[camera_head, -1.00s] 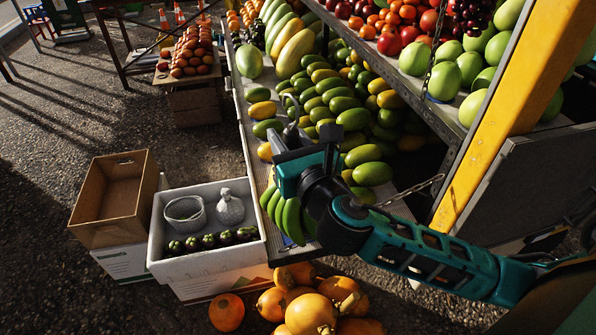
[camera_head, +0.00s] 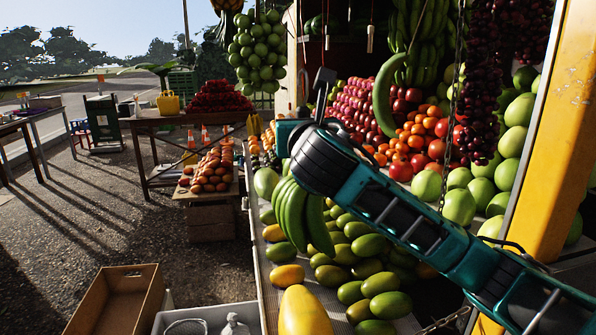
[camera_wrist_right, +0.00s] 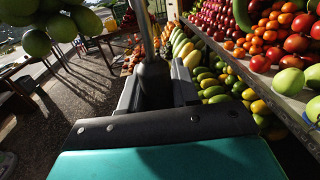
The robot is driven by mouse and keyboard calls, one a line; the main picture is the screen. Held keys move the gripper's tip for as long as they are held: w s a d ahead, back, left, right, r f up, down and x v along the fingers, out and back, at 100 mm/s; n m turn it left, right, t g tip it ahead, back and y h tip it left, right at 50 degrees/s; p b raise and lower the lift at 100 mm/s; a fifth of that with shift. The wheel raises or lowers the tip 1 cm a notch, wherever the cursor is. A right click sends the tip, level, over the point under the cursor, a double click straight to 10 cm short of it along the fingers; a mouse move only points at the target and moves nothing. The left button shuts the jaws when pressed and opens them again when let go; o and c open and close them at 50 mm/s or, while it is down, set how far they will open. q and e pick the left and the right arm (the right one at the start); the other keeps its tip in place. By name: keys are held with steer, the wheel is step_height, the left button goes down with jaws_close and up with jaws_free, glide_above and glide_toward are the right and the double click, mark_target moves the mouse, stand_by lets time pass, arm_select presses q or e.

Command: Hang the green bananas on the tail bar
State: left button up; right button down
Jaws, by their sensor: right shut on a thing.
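The green bananas (camera_head: 296,215) hang as a bunch below my right gripper (camera_head: 290,132), in front of the sloping fruit display. A dark hook-like piece (camera_head: 322,92) sticks up above the gripper. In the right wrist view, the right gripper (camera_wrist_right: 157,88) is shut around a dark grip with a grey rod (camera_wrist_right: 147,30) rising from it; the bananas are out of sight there. The join between rod and bunch is hidden behind the gripper. I cannot clearly pick out the tail bar. My left gripper is not in view.
A bunch of round green fruit (camera_head: 257,50) hangs at the upper middle, near the gripper side. More bananas (camera_head: 420,35) hang at the back. A yellow post (camera_head: 550,130) and chain (camera_head: 452,110) stand at right. Open road lies left. A brown box (camera_head: 118,300) stands below.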

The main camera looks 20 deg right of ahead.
steer(key=s+d+r+m+h, duration=0.1)
steer(key=s+d+r+h, duration=0.15)
steer(key=r, duration=1.45)
steer(key=s+d+r+m+g+b, duration=0.1)
steer(key=s+d+r+b, duration=0.15)
steer(key=s+r, duration=1.05)
steer(key=w+d+f+p, duration=0.1)
steer(key=w+d, duration=0.1)
steer(key=w, duration=0.5)
steer(key=w+d+f+p, duration=0.1)
steer(key=w+d+p, duration=0.1)
steer(key=w, duration=0.6)
steer(key=shift+d+f, duration=0.25)
steer(key=shift+f, duration=0.1)
steer(key=shift+w+h, duration=0.1)
steer(key=shift+h, duration=0.15)
